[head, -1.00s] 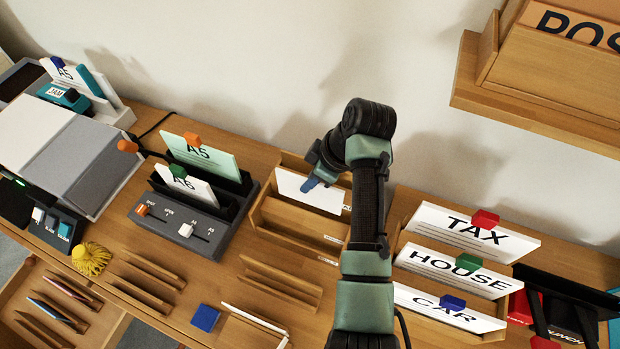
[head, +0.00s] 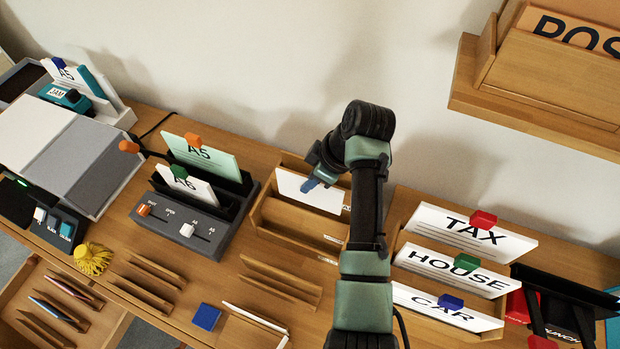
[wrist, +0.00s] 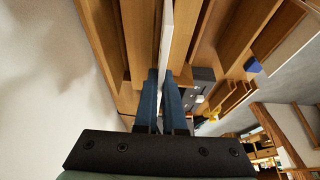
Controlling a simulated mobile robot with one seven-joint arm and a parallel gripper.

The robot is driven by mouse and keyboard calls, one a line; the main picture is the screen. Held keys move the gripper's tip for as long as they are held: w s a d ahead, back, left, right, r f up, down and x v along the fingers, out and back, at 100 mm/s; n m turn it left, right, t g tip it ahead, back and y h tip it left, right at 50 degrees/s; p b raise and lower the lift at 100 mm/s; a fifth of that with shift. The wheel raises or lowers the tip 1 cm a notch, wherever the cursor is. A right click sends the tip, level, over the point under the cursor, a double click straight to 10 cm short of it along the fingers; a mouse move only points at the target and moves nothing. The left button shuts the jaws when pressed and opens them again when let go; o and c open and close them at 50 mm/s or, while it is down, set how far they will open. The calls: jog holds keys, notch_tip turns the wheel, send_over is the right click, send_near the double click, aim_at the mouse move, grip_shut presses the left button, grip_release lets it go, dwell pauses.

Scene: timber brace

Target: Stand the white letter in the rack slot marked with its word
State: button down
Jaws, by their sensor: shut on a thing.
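The white letter (head: 309,191) stands in the back slot of the wooden rack (head: 300,224) at the middle of the desk. In the wrist view my gripper's blue fingers (wrist: 165,98) pinch the letter (wrist: 166,40), seen edge-on between the rack's wooden walls (wrist: 138,45). The rack's front slots look empty. Small labels (head: 334,239) on the rack are too small to read, and my arm covers its right end.
Right of my arm, another holder has cards marked TAX (head: 470,232), HOUSE (head: 458,271) and CAR (head: 445,306). To the left is a grey slider box (head: 185,228) holding A5 and A6 cards. A wooden shelf (head: 545,80) hangs at upper right.

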jog(key=shift+f, duration=0.1)
jog(key=shift+f+b, duration=1.1)
jog(key=shift+f, duration=0.35)
jog(key=c, duration=0.9)
grip_release()
jog(key=shift+r, duration=0.1)
jog(key=shift+o, duration=0.8)
jog(key=shift+w+d+r, duration=0.1)
jog(key=shift+r, duration=0.05)
jog(key=shift+o, duration=0.3)
jog(key=shift+w+r+p, duration=0.15)
jog(key=shift+r+p, duration=0.65)
jog(key=r+p, duration=0.5)
jog(key=r, duration=0.1)
jog(key=shift+s+p, duration=0.25)
jog(key=shift+p, duration=0.15)
